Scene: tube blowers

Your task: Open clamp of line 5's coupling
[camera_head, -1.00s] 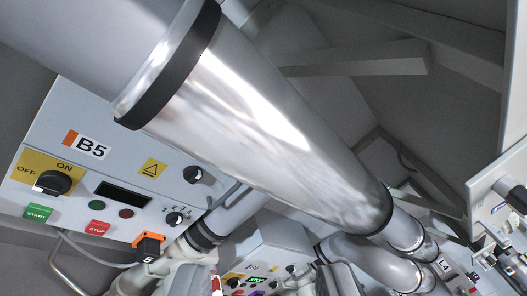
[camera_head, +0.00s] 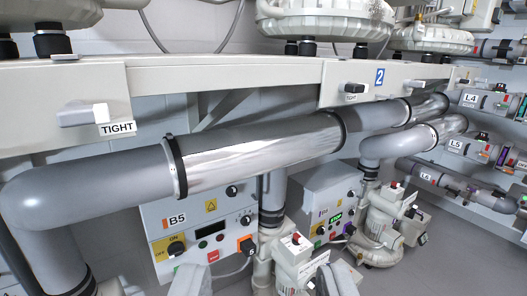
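A shiny metal sleeve (camera_head: 260,155) with dark end bands joins the big grey pipe (camera_head: 110,180) across the middle. An L5 label (camera_head: 456,144) is on a panel at the right, by a smaller shiny sleeve (camera_head: 446,129). I cannot tell which lever belongs to line 5.
The B5 control box (camera_head: 168,215) stands below the sleeve, with a tagged 5 plug (camera_head: 246,244). A second control box (camera_head: 320,210) and blowers (camera_head: 375,235) stand to its right. L4 (camera_head: 470,98) and L6 (camera_head: 426,176) labels are at right. Grey floor (camera_head: 450,240) is free at lower right.

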